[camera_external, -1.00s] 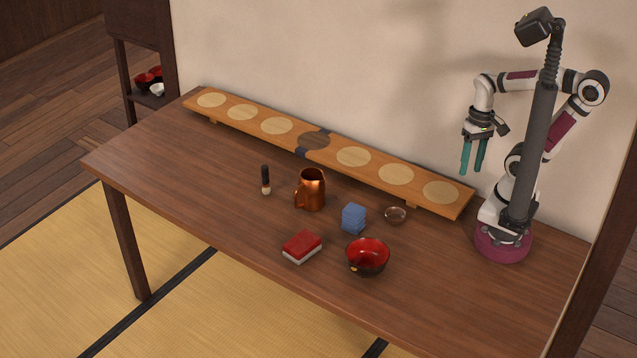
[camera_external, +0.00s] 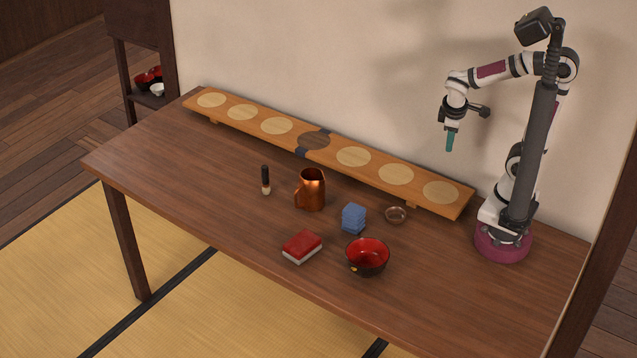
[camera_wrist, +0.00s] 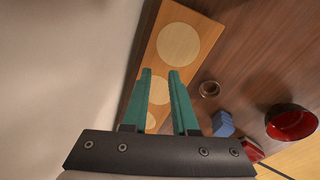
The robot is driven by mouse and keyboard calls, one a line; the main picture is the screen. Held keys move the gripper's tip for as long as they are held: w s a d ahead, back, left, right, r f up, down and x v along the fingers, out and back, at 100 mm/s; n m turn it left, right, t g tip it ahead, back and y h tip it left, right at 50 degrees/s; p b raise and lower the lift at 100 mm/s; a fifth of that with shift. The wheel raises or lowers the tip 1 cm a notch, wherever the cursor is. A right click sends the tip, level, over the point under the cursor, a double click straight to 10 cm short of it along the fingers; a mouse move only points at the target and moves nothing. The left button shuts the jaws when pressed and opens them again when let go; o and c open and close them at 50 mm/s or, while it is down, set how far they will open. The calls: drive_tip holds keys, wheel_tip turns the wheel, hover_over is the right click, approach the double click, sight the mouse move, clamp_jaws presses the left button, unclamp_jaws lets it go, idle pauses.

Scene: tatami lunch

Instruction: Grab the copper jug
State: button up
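The copper jug (camera_external: 313,190) stands upright on the wooden table, near its middle, with its handle toward the left. It does not clearly show in the wrist view. My gripper (camera_external: 450,142) is up in the air above the right part of the long board, well to the right of the jug and apart from it. In the wrist view the two green fingers (camera_wrist: 160,74) are spread with an empty gap between them, over the board.
A long raised board (camera_external: 325,140) with round pale discs runs along the wall. Near the jug are a dark brush-like item (camera_external: 265,180), blue stacked blocks (camera_external: 353,218), a small glass dish (camera_external: 396,215), a red-and-white block (camera_external: 302,246) and a red bowl (camera_external: 368,256). The table's left is clear.

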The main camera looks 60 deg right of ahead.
drive_tip(key=w+a+f+n+t, duration=0.1)
drive_tip(key=w+a+n+t, duration=0.3)
drive_tip(key=w+n, duration=0.6)
drive_tip(key=w+a+f+n+t, duration=0.1)
drive_tip(key=w+a+n+t, duration=0.2)
drive_tip(key=w+a+n, duration=0.5)
drive_tip(key=w+a+f+n+t+y, duration=0.1)
drive_tip(key=w+a+f+n+y, duration=0.15)
drive_tip(key=w+a+n, duration=0.5)
drive_tip(key=n+y, duration=0.2)
drive_tip(key=n, duration=0.7)
hover_over(290, 214)
drive_tip(key=s, duration=0.4)
wheel_tip(290, 214, down, 12)
drive_tip(key=shift+f, duration=0.2)
drive_tip(key=x, duration=0.5)
drive_tip(key=shift+w+d+f, duration=0.15)
drive_tip(key=shift+f, duration=0.3)
clamp_jaws()
drive_tip(key=shift+r, duration=0.1)
